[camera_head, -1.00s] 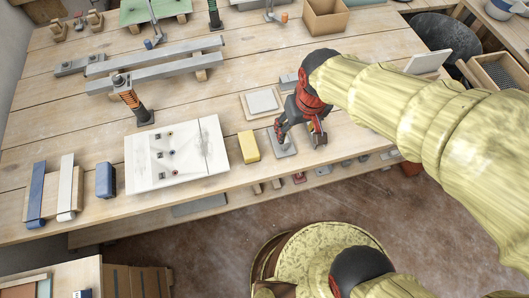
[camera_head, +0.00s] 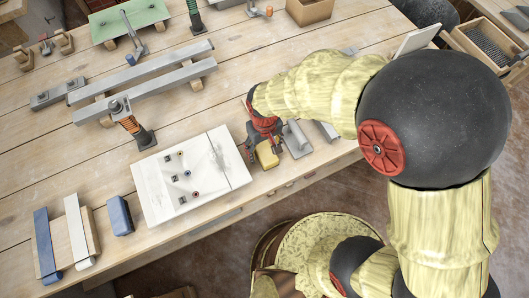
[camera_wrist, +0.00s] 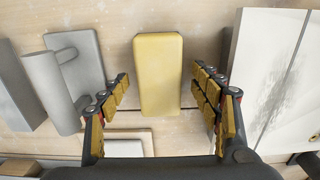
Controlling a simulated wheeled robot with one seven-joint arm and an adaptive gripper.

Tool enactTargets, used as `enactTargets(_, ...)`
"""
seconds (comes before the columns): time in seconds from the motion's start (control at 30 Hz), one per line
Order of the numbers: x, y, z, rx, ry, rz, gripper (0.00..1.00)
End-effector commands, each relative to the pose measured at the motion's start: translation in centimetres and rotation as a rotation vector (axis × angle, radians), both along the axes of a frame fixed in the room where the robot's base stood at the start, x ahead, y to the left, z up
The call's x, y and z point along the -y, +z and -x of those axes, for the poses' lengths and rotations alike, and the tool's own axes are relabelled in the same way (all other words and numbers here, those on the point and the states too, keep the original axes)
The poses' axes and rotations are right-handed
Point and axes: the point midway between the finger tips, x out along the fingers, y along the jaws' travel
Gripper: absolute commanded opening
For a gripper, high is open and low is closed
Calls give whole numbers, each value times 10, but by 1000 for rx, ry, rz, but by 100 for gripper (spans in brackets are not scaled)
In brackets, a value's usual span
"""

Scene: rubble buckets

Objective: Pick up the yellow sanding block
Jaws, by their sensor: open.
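The yellow sanding block (camera_head: 267,154) lies on the wooden workbench, just right of the white board, and part of it is hidden by my gripper in the head view. In the wrist view the yellow sanding block (camera_wrist: 158,75) lies flat with its long side pointing away from me. My gripper (camera_wrist: 162,92) is open, with one finger to the left and one to the right of the block and a gap on both sides. In the head view my gripper (camera_head: 263,146) is over the block. Nothing is held.
A white board with small fittings (camera_head: 190,175) lies close left of the block. A grey metal piece with a handle (camera_head: 297,138) lies close on the other side. A blue block (camera_head: 120,216) sits farther left. The bench's front edge is near.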

Motion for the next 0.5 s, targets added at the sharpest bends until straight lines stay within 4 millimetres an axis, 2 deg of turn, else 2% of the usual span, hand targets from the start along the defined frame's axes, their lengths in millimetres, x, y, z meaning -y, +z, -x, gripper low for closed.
enactTargets(0.03, 0, -9, 0, -1, 0, 1, 64)
enactTargets(0.1, 0, -13, -1, 0, 0, 0, 64)
enactTargets(0.33, 0, -12, -1, 2, 0, -1, 63)
enactTargets(0.5, 0, -12, -1, 1, 0, -1, 53)
